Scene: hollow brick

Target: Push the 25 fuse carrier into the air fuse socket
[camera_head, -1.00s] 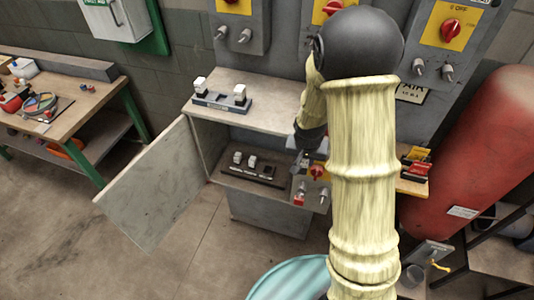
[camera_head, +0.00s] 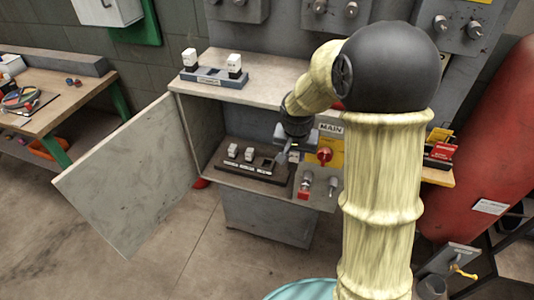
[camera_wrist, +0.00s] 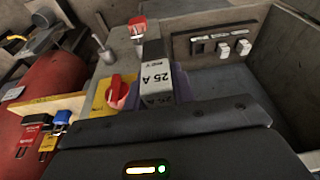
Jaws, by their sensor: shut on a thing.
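My gripper (camera_head: 284,156) is shut on the 25 fuse carrier (camera_wrist: 157,82), a grey-white block marked "25 A" in the wrist view. In the head view the carrier is too small and covered to make out clearly. The dark fuse socket strip (camera_head: 236,165) lies inside the open cabinet and holds two white carriers (camera_head: 240,152) at its left and middle. Its right-hand socket (camera_head: 268,162) looks empty. My gripper is close to that right end. In the wrist view the strip (camera_wrist: 205,35) is beyond the held carrier, apart from it; its labels are unreadable.
The cabinet door (camera_head: 130,180) stands open at left. A shelf (camera_head: 262,92) above carries a grey rack (camera_head: 213,78) with two white carriers. A red rotary switch (camera_head: 324,155) under a MAIN label and small levers (camera_head: 305,186) are just right of my gripper. A red tank (camera_head: 485,150) stands at right.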

